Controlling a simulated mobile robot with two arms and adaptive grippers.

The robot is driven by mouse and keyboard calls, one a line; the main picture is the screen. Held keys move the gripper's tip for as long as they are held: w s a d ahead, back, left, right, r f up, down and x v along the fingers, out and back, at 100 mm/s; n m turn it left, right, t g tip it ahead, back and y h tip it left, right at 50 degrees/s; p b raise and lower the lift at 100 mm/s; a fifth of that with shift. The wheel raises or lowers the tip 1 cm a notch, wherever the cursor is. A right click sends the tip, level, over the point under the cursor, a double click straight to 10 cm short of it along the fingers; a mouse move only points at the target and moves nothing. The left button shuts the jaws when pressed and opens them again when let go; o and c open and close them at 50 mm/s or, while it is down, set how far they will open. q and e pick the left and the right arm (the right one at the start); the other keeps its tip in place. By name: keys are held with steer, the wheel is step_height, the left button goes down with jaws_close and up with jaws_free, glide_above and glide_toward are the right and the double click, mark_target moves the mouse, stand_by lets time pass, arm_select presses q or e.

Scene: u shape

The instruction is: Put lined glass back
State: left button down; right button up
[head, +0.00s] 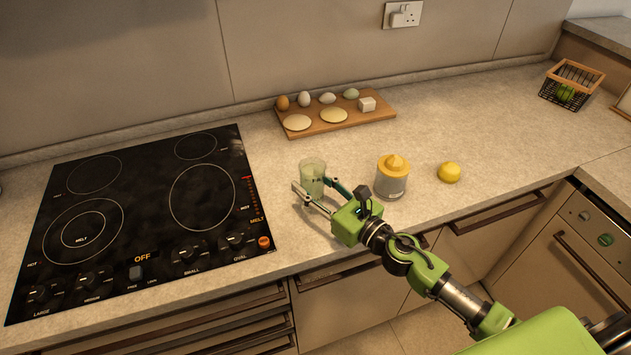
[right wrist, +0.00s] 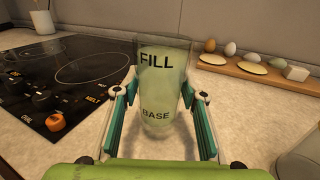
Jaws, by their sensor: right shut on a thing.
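The lined glass (head: 312,178) is a clear tumbler with pale green contents. It stands upright on or just above the counter, between the hob and the yellow-topped juicer. In the right wrist view the glass (right wrist: 162,85) shows the words FILL near its top and BASE low down. My right gripper (head: 316,194) is shut on the glass, with one finger on each side of it; the fingers (right wrist: 160,98) also show in the right wrist view. I cannot tell whether the base touches the counter. My left gripper is not in view.
A black hob (head: 140,215) lies to the left. The juicer (head: 392,176) and a lemon (head: 449,172) stand to the right. Behind is a wooden board (head: 345,121) with eggs and dough rounds. A wire basket (head: 571,86) is at the far right. Bare counter lies behind the glass.

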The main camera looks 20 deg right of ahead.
steer(key=shift+f, duration=0.95)
steer(key=shift+f+b, duration=0.1)
steer(key=shift+b, duration=0.2)
steer(key=o, duration=1.3)
steer(key=shift+c, duration=0.2)
steer(key=shift+s, duration=0.1)
steer(key=b+v, duration=0.3)
steer(key=v, duration=0.7)
steer(key=shift+s+d+f+b, duration=0.1)
steer(key=shift+s+b, duration=0.1)
steer(key=shift+b, duration=0.15)
steer(key=shift+v, duration=0.75)
